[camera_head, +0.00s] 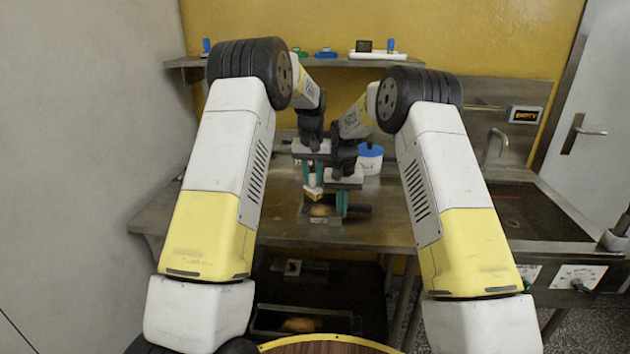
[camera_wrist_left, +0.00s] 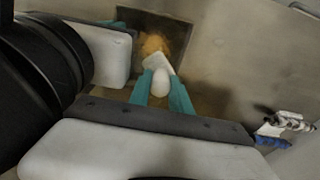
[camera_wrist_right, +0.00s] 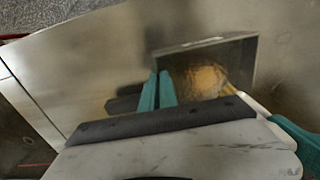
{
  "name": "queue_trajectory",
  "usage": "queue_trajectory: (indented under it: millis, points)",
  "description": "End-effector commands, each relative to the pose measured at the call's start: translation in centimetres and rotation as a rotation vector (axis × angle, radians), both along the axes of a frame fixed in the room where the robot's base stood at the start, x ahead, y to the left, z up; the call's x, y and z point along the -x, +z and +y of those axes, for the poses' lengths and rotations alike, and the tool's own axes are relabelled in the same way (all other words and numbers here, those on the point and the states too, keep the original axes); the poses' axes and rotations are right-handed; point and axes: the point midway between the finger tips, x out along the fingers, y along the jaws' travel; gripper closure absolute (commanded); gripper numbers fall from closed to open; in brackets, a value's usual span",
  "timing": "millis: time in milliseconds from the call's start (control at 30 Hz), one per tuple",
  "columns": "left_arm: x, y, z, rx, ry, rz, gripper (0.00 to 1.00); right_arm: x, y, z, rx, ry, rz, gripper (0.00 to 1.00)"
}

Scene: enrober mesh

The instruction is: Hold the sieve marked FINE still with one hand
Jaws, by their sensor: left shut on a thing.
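A square metal pan-like sieve (camera_wrist_right: 240,62) holding orange-brown powder sits on the steel table. It also shows in the left wrist view (camera_wrist_left: 182,30); no FINE marking is readable. A dark handle-like part (camera_wrist_right: 124,104) lies at its side. My left gripper (camera_head: 313,184) is shut on a pale tool with a rounded white end (camera_wrist_left: 161,82), over the powder. My right gripper (camera_head: 342,203) is low beside the sieve, between powder and dark part. Its fingers (camera_wrist_right: 157,90) stand close together; whether they pinch the handle is hidden.
A white tub with a blue lid (camera_head: 370,158) stands behind my right gripper. A wall shelf (camera_head: 340,62) holds small items. A sink (camera_head: 530,210) with a tap is at the right. The steel table (camera_head: 280,232) has bare room around the sieve.

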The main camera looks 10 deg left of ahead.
Motion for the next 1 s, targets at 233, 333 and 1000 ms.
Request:
queue_trajectory:
  millis: [233,333,1000]
  points:
    - [0.0,-0.1,0.7,-0.001,0.001,0.001,1.00,0.0,0.1,-0.1,0.001,-0.001,-0.001,1.00]
    - [0.0,-0.2,0.9,-0.003,0.002,0.002,1.00,-0.1,0.1,-0.2,0.001,-0.002,-0.002,1.00]
    - [0.1,5.3,1.1,-0.006,0.004,0.004,1.00,-0.2,0.3,-0.4,0.002,-0.005,-0.005,1.00]
